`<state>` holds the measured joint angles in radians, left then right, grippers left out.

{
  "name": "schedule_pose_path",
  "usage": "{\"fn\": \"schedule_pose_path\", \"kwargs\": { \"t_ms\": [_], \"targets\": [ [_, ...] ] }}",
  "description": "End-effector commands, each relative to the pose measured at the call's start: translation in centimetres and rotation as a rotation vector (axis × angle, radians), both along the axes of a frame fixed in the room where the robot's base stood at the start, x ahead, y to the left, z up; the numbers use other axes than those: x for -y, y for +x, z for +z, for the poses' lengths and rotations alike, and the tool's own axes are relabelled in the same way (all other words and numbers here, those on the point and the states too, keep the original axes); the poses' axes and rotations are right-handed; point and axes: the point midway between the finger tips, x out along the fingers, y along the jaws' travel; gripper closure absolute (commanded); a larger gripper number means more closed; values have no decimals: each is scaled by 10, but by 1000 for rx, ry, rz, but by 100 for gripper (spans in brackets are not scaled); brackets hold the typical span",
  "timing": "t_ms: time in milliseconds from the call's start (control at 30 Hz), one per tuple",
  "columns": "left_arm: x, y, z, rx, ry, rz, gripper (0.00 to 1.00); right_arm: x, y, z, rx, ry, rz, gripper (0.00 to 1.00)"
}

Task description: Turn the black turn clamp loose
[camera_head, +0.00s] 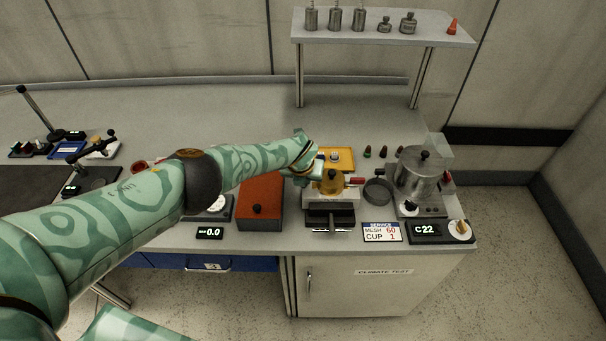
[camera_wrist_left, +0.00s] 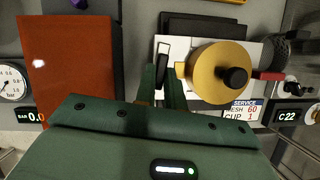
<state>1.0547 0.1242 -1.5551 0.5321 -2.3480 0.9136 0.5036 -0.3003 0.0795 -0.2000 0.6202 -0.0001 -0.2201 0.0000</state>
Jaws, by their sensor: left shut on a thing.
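The black turn clamp (camera_wrist_left: 162,66) shows in the left wrist view as a small dark lever at the left edge of a white-grey block (camera_wrist_left: 186,44). It stands beside a round yellow drum (camera_wrist_left: 208,72) with a black knob, which also shows in the head view (camera_head: 325,187). My left gripper (camera_wrist_left: 163,84) is shut on the clamp, one finger on each side of it. In the head view my left gripper (camera_head: 310,167) is at the drum's left, and the clamp is hidden there. My right gripper is not in view.
An orange-red box (camera_head: 261,203) stands just left of the drum. A red handle (camera_head: 357,181), a dark round sieve (camera_head: 378,191) and a metal pot (camera_head: 421,175) are to the right. A yellow tray (camera_head: 346,158) lies behind, a service sign (camera_head: 381,232) in front.

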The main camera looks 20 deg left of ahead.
Motion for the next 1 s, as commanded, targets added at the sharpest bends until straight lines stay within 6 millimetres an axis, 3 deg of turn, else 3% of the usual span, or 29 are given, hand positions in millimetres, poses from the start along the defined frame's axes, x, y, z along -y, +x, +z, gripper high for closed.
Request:
{"fn": "schedule_pose_path", "kwargs": {
  "t_ms": [400,933,967,1000],
  "targets": [
    [2,1,0,1,0,171,100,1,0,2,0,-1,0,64],
    [2,1,0,-1,-2,192,100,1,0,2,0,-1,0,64],
    [2,1,0,-1,-2,192,81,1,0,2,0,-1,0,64],
    [2,1,0,-1,-1,191,70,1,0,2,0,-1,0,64]
  ]
}}
